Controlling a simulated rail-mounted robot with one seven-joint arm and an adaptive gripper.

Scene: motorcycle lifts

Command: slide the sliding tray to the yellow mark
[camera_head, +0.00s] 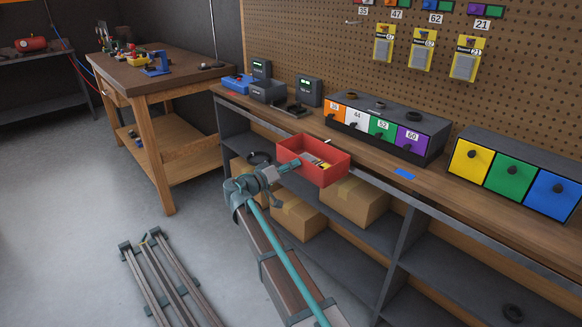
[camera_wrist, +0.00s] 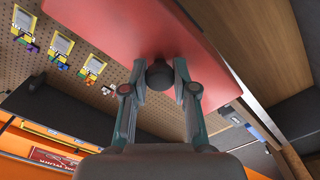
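The sliding tray (camera_head: 331,176) is a red open box at the front edge of the workbench, with small items inside. It fills the top of the wrist view (camera_wrist: 215,50) as a red surface with a round black knob (camera_wrist: 160,75). My gripper (camera_head: 291,164) is at the tray's near left side. In the wrist view my gripper (camera_wrist: 161,66) has one fingertip on each side of the knob, and they appear to press on it. A blue mark (camera_head: 404,174) lies on the bench top to the right of the tray. I cannot make out a yellow mark.
A drawer unit with orange, white, green and purple fronts (camera_head: 375,130) stands behind the tray. Another with yellow, green and blue fronts (camera_head: 513,180) stands farther right. Cardboard boxes (camera_head: 354,200) are on the shelf below. The bench's front edge is clear right of the tray.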

